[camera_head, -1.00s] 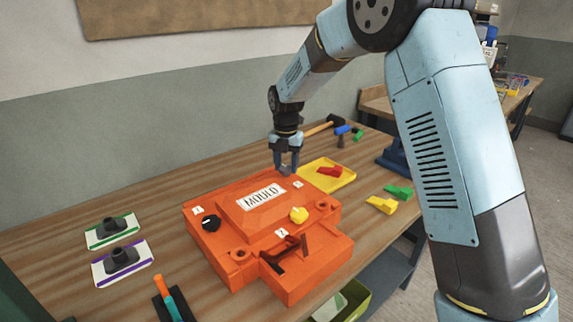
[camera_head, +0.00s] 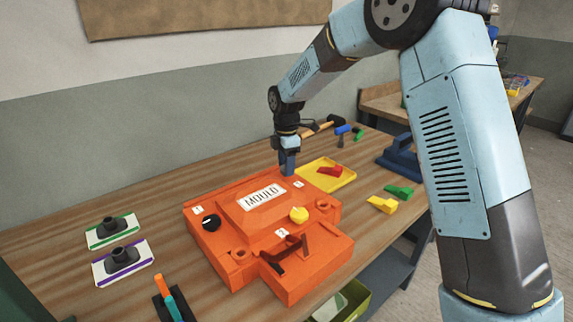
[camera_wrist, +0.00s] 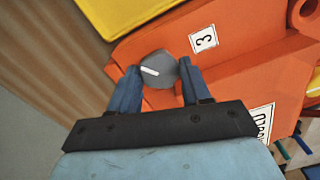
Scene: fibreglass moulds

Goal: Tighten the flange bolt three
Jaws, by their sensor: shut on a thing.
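An orange mould (camera_head: 255,232) with a "MOULD" label sits on the wooden bench. My gripper (camera_head: 287,172) is at its far edge, pointing down. In the wrist view my gripper (camera_wrist: 160,80) is shut on a grey round bolt head (camera_wrist: 157,68) with a white line mark, with a blue finger on each side. The bolt is beside a label reading 3 (camera_wrist: 203,39); that label also shows in the head view (camera_head: 298,184). The bolt is hidden by the fingers in the head view. A black knob (camera_head: 211,222) sits near label 1, and a yellow knob (camera_head: 299,214) near label 2.
A yellow tray (camera_head: 340,182) with a red piece (camera_head: 329,171) lies close to my gripper. Yellow (camera_head: 382,205) and green (camera_head: 398,191) pieces lie at the right. A hammer lies behind. The bench's left middle is clear.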

